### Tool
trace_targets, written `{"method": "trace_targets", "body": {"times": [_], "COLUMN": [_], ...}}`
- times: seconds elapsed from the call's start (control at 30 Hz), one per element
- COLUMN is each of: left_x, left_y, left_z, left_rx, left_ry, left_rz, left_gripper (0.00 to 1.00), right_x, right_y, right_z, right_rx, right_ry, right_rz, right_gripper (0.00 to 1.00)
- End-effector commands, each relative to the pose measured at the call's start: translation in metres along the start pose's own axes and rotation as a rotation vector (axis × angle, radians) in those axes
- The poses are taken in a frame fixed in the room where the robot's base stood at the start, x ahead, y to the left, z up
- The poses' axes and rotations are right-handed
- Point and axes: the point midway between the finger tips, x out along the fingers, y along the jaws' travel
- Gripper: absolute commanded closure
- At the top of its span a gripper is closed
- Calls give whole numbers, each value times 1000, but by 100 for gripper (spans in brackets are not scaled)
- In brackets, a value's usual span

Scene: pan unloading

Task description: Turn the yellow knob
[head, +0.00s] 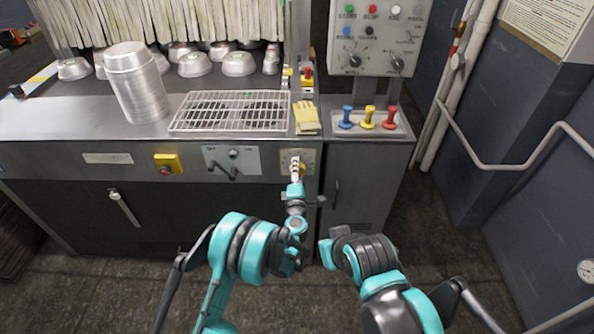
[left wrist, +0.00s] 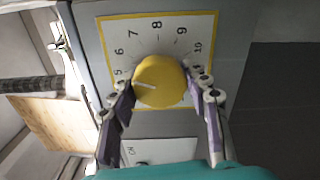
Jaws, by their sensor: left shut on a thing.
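The yellow knob (left wrist: 165,88) sits on a white dial plate (left wrist: 120,24) with a yellow border. Printed numbers from about 5 to 10 show around it. A white mark on the knob's face points toward the left of the left wrist view. My left gripper (left wrist: 158,82) has a finger on each side of the knob and is shut on it. In the head view my left gripper (head: 296,168) reaches the dial plate on the cabinet front and mostly hides the knob. My right arm is folded low at centre right, and its gripper does not show.
A lever panel (head: 248,161) and a yellow-backed red button (head: 167,164) lie left of the dial. Above are yellow gloves (head: 306,117), a wire rack (head: 229,96) and a stack of pans (head: 138,85). Blue, yellow and red levers (head: 367,118) stand to the right.

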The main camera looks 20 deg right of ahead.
Motion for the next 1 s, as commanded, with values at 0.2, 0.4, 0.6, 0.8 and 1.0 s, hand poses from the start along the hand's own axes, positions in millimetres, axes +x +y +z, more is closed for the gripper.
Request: {"method": "trace_targets", "body": {"times": [0.2, 0.4, 0.6, 0.8, 1.0], "left_x": [0, 0, 0, 0, 0], "left_y": [0, 1, 1, 1, 1], "left_z": [1, 1, 1, 1, 1], "left_rx": [206, 383, 528, 625, 676], "left_ry": [-1, -2, -2, -2, -2], "left_rz": [0, 0, 0, 0, 0], "left_gripper": [82, 82, 82, 82, 82], "right_x": [0, 0, 0, 0, 0], "right_y": [0, 0, 0, 0, 0], "right_z": [0, 0, 0, 0, 0], "right_rx": [0, 0, 0, 0, 0], "right_ry": [0, 0, 0, 0, 0], "right_rz": [0, 0, 0, 0, 0], "right_gripper": [100, 100, 100, 100, 100]}}
